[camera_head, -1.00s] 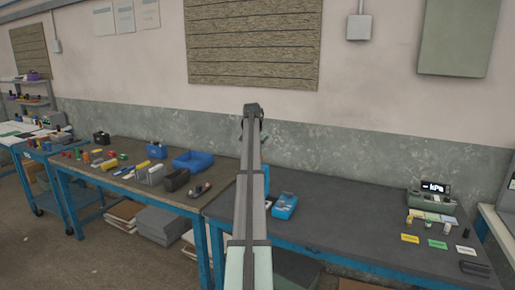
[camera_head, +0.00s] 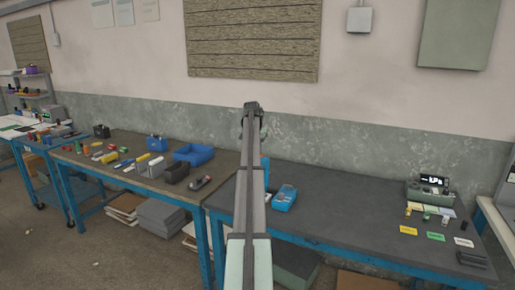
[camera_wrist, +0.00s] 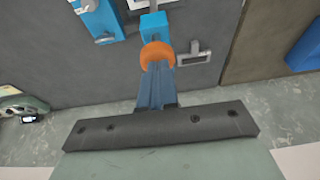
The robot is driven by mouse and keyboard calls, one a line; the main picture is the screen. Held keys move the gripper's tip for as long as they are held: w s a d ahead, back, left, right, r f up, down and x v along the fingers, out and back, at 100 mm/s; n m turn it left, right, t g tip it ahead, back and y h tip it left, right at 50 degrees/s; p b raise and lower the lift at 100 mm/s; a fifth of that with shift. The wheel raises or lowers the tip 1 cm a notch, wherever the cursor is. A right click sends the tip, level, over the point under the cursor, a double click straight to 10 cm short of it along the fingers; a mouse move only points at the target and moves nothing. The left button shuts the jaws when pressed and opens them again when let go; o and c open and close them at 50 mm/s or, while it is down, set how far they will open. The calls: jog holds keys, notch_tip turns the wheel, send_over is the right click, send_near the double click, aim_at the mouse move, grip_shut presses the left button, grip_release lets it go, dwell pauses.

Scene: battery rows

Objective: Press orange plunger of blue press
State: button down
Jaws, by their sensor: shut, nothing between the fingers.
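The orange plunger (camera_wrist: 157,54) is in the upper middle of the wrist view. It sits on the near end of the small blue press (camera_wrist: 154,25). My gripper (camera_wrist: 157,68) has its bluish-grey fingers together and empty, pointing at the plunger. The fingertips overlap the plunger's lower edge in the picture; I cannot tell whether they touch it. In the head view my arm runs up the middle and hides my fingers. I cannot make out the plunger there.
A blue tray (camera_head: 284,200) lies on the dark bench (camera_head: 340,215), right of my arm. Coloured cards (camera_head: 409,231) and a device with a display (camera_head: 433,190) stand at the right. The left bench (camera_head: 130,186) holds many small things. Bare bench lies between tray and cards.

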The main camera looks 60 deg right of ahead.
jog(key=shift+s+a+f, duration=0.1)
jog(key=shift+a+f, duration=0.1)
jog(key=shift+f, duration=0.15)
notch_tip(320, 180, up, 5)
jog(key=shift+d+f, duration=0.15)
jog(key=v, duration=1)
jog(key=shift+d, duration=0.15)
dwell(0.4)
